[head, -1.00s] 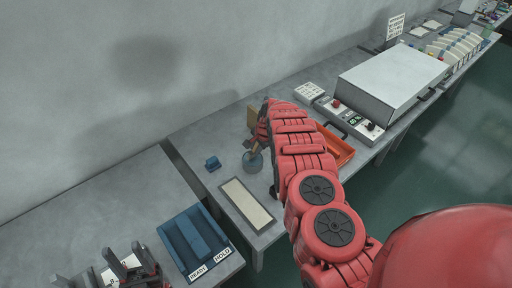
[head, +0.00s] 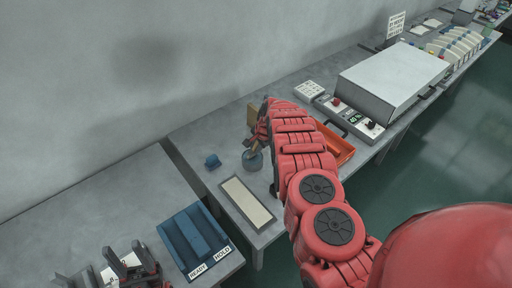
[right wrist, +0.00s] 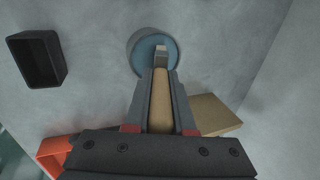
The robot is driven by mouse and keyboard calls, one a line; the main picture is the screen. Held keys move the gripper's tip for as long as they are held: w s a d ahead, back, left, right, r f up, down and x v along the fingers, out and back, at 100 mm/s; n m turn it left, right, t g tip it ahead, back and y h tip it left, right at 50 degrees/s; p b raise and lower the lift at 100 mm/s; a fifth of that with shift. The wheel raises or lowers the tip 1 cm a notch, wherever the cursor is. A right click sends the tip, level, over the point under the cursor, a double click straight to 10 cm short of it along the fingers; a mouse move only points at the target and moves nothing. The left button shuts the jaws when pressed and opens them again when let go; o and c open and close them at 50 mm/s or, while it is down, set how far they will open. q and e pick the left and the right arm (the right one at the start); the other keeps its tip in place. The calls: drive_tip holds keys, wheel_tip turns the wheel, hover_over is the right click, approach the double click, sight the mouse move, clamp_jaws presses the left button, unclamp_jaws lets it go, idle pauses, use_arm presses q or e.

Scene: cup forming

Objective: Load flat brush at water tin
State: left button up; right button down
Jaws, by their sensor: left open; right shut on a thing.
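The water tin (head: 253,161) is a small grey round tin on the far table, and it also shows in the right wrist view (right wrist: 132,46) with blue water inside. My right gripper (right wrist: 161,98) is shut on the flat brush (right wrist: 161,100), which has a tan wooden handle. The brush's metal end points down at the tin and overlaps the blue water; its bristles are hidden, so I cannot tell how deep they are. In the head view my right gripper (head: 261,136) is just above the tin. My left gripper (head: 108,272) is open and empty at the lower left.
A blue tray marked READY and HOLD (head: 195,243) lies on the near table. A dark open box (right wrist: 36,60) stands left in the wrist view.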

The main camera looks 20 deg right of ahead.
drive_tip(key=shift+f+b, duration=0.25)
drive_tip(key=shift+b, duration=0.15)
idle(1.4)
drive_tip(key=shift+r+p, duration=0.5)
drive_tip(key=shift+r, duration=0.45)
drive_tip(key=shift+r+p, duration=1.2)
drive_tip(key=shift+r, duration=1.4)
drive_tip(key=shift+f, duration=0.1)
